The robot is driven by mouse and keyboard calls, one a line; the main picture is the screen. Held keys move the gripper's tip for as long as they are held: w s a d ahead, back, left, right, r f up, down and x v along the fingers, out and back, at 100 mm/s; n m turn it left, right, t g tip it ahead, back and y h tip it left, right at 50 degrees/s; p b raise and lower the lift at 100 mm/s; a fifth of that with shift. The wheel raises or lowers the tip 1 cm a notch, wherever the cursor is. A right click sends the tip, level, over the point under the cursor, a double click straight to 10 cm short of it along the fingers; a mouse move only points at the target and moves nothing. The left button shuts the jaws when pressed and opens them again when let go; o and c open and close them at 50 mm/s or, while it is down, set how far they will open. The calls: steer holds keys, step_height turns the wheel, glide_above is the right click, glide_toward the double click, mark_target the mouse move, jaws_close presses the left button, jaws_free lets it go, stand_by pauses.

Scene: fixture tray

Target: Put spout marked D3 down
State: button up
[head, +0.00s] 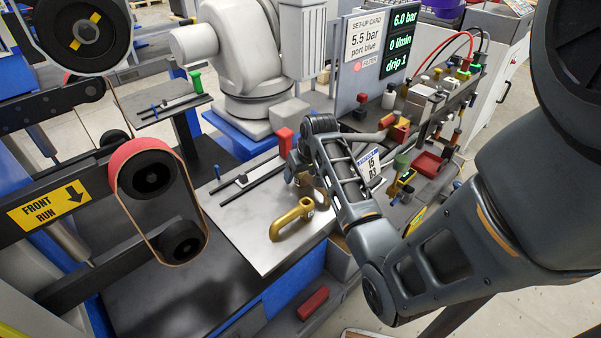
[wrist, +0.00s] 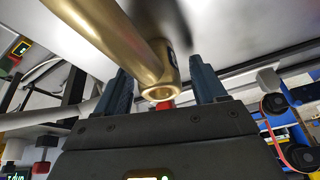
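A brass spout (head: 291,218) shows at the front of the grey metal plate in the head view, its bent tube toward the lower left and a small label near its collar. Contact with the plate is hard to judge. In the wrist view a brass spout (wrist: 125,45) is large and close, its hollow end between the two fingers of my gripper (wrist: 160,75). Narrow gaps show on both sides, so the fingers look open around it. The label is unreadable. In the head view my arm hides the fingers. More brass (head: 322,186) shows beside my arm.
A red block (head: 285,140) stands behind the plate (head: 245,215). A belt with a red roller (head: 140,150) is at left. A red piece (head: 312,303) lies below the plate's front.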

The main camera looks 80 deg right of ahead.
mark_target(310, 178)
steer(key=shift+r, duration=0.15)
steer(key=v, duration=1.2)
